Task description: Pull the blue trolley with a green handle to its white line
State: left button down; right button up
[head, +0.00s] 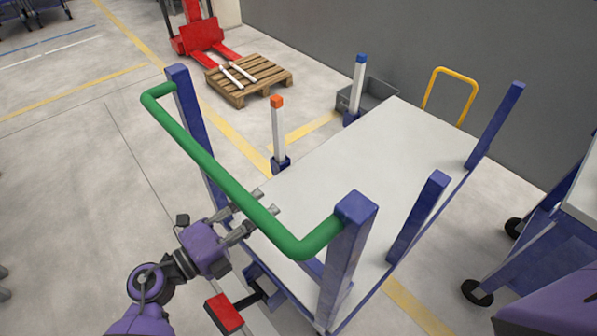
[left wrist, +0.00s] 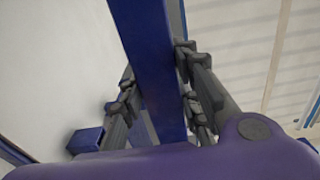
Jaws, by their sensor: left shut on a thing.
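The blue trolley has a pale flat deck (head: 385,165), blue corner posts and a green handle (head: 205,160) along its near-left end. My left gripper (head: 255,222) is at that end, with its fingers passing beneath the green handle. In the left wrist view its fingers are shut around a blue bar (left wrist: 150,60) of the trolley; the contact is partly hidden. A white line (head: 50,53) lies on the floor at the far upper left beside a blue line; whether it is this trolley's line I cannot tell. My right gripper is not in view.
A red pallet truck (head: 200,38) and a wooden pallet (head: 250,80) with white bars stand behind. Another blue trolley (head: 545,255) is at right.

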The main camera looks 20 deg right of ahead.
pick_arm(q)
jog(key=shift+s+d+r, duration=0.15)
jog(key=shift+r, duration=0.05)
jog(key=c, duration=1.3)
grip_release()
jog(key=shift+s, duration=0.1)
jog(key=shift+c, duration=0.2)
jog(key=shift+o, duration=0.7)
jog(key=shift+f, duration=0.2)
jog(key=p+v, duration=0.1)
jog(key=v, duration=1.1)
